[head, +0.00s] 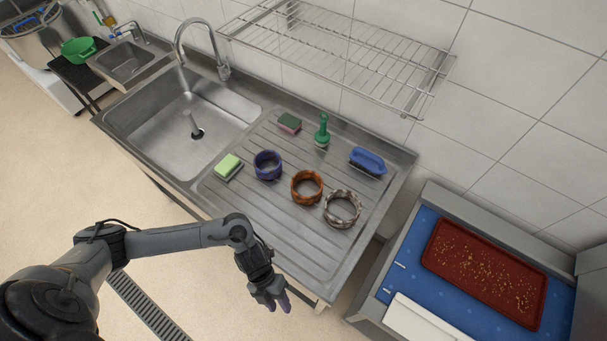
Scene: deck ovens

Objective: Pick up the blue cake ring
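The blue cake ring (268,165) sits on the ribbed steel drainboard (285,222), near the sink side. An orange-brown ring (306,187) and a grey-white patterned ring (342,208) sit to its right in a slanting row. My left gripper (272,300) hangs at the front edge of the drainboard, nearer the camera than the rings and well apart from the blue ring. It points downward, and its fingers are too small and dark to tell whether they are open. My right gripper is not in view.
A yellow-green sponge (228,166) lies just left of the blue ring. Behind are another sponge (289,123), a green-handled brush (322,131) and a blue brush (367,162). The sink (180,120) is at left, a wire rack (340,55) above, a red tray (484,272) at right.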

